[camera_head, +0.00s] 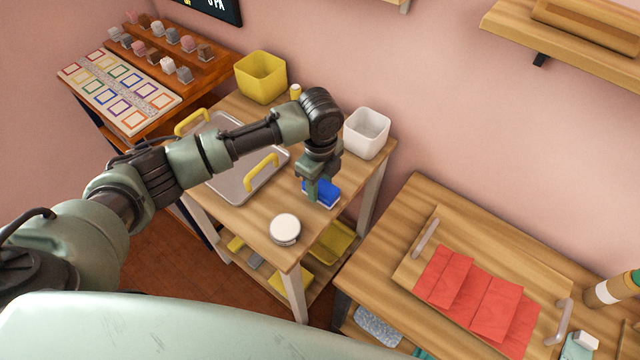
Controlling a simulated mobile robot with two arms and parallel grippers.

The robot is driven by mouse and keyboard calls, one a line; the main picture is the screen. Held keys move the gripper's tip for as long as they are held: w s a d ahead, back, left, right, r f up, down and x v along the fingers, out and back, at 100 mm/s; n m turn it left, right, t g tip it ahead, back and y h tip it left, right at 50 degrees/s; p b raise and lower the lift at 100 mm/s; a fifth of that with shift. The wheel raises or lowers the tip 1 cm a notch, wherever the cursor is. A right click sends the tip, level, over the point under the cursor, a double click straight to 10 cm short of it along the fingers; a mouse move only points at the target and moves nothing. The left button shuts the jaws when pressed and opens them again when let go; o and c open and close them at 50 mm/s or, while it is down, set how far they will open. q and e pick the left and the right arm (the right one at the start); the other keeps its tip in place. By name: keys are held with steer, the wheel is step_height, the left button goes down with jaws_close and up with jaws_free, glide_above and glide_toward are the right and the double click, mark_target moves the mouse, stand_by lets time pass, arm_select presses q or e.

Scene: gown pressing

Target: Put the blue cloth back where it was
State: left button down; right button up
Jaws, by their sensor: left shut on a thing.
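The blue cloth (327,189) is a small folded block at the right part of the small wooden table (256,222). My left gripper (313,192) points down over the table and is shut on the cloth, covering part of it. The cloth is at or just above the tabletop; I cannot tell if it touches. My right gripper is not in view.
A white bin (366,132) stands behind the cloth, a round white-lidded jar (285,228) in front. A metal tray (234,184) with yellow handles and a yellow bin (261,77) are left. Red folded fabric (484,304) lies on a board at right.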

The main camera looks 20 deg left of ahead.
mark_target(320, 186)
arm_select(q)
steer(key=shift+f, duration=0.35)
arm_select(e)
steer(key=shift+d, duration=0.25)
arm_select(q)
steer(key=shift+f, duration=0.1)
steer(key=c, duration=0.8)
jaws_free()
steer(key=shift+c, duration=0.2)
step_height(320, 186, up, 12)
steer(key=b, duration=0.1)
steer(key=shift+b, duration=0.4)
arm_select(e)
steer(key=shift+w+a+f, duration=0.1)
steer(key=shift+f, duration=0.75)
arm_select(q)
steer(key=shift+s, duration=0.1)
